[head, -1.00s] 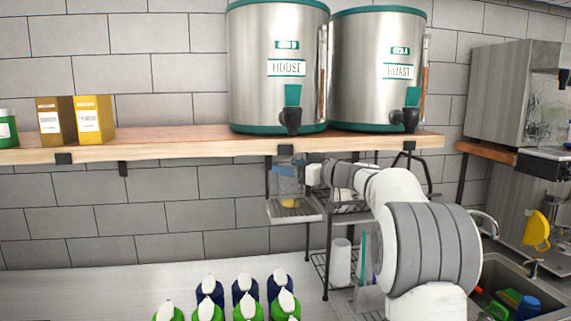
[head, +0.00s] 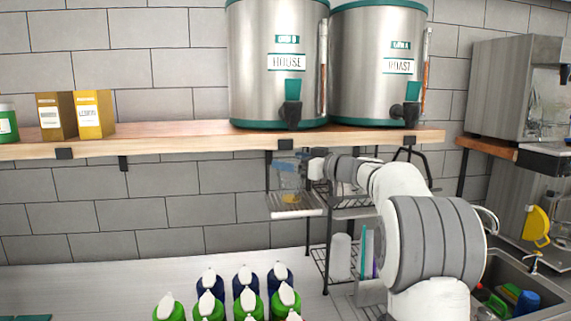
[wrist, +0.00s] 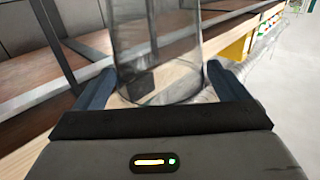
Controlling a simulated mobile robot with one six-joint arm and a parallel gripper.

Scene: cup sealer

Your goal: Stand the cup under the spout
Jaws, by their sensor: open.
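A clear see-through cup (wrist: 158,50) stands between the two blue fingers of my gripper (wrist: 150,88) in the wrist view. My gripper is open around it, and exact contact is hard to tell. In the head view my gripper (head: 284,169) is small, below the wooden shelf. The cup (head: 290,183) shows faintly there, above a wire rack's tray, with a yellow patch at its lower part. Two steel dispensers stand on the shelf above, HOUSE (head: 278,90) and ROAST (head: 378,92). Each has a black spout, the left one (head: 290,114) and the right one (head: 405,114).
The wooden shelf (head: 190,134) runs above my gripper. The rack tray (head: 295,209) is below it. Several capped bottles (head: 245,295) stand on the counter at the front. A sink (head: 535,285) is at right. The counter's left part is mostly clear.

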